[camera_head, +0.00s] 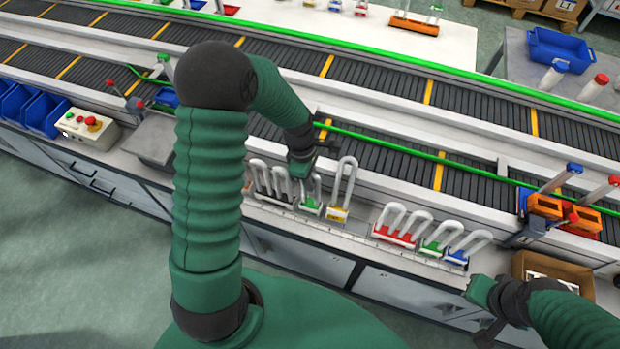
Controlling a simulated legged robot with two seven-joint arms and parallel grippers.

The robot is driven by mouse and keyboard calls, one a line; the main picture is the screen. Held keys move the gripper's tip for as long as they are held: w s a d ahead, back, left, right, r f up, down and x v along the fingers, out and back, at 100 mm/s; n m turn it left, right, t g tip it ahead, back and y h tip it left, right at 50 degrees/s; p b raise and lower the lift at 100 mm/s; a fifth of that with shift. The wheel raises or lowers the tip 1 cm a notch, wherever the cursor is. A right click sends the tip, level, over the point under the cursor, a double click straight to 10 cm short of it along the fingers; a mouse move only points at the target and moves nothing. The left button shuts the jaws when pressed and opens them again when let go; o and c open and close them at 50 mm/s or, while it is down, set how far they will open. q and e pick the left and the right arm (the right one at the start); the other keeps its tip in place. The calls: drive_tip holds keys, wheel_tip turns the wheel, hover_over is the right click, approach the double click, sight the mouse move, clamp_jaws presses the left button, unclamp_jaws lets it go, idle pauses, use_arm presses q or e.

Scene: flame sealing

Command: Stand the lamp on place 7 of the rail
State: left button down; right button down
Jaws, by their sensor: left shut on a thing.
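My left gripper (303,170) is over the front rail (300,222), shut on a lamp. This seems to be the U-shaped glass lamp with a green base (311,207), directly under the jaws; the jaws hide part of its tube. A taller lamp with a yellow base (338,214) stands close to its right. Lamps with dark tubes and pale bends (268,185) stand to its left. Farther right are red-based lamps (392,235), a green-based lamp (433,246) and a blue-based lamp (458,256). Place numbers are not readable.
A gap on the rail separates the two lamp groups. Conveyors (400,90) run behind. Orange and blue fixtures (548,207) stand at right beside a cardboard box (555,272). A control box (88,126) and blue bins (42,112) are at left.

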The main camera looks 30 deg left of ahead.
use_arm(q)
drive_tip(key=shift+a, duration=0.15)
drive_tip(key=shift+f+b, duration=0.5)
drive_tip(key=shift+f, duration=0.4)
idle(0.4)
drive_tip(key=c, duration=1.3)
unclamp_jaws()
wheel_tip(320, 180, up, 17)
drive_tip(key=a, duration=0.2)
drive_tip(key=shift+s+f, duration=0.2)
drive_tip(key=shift+a, duration=0.1)
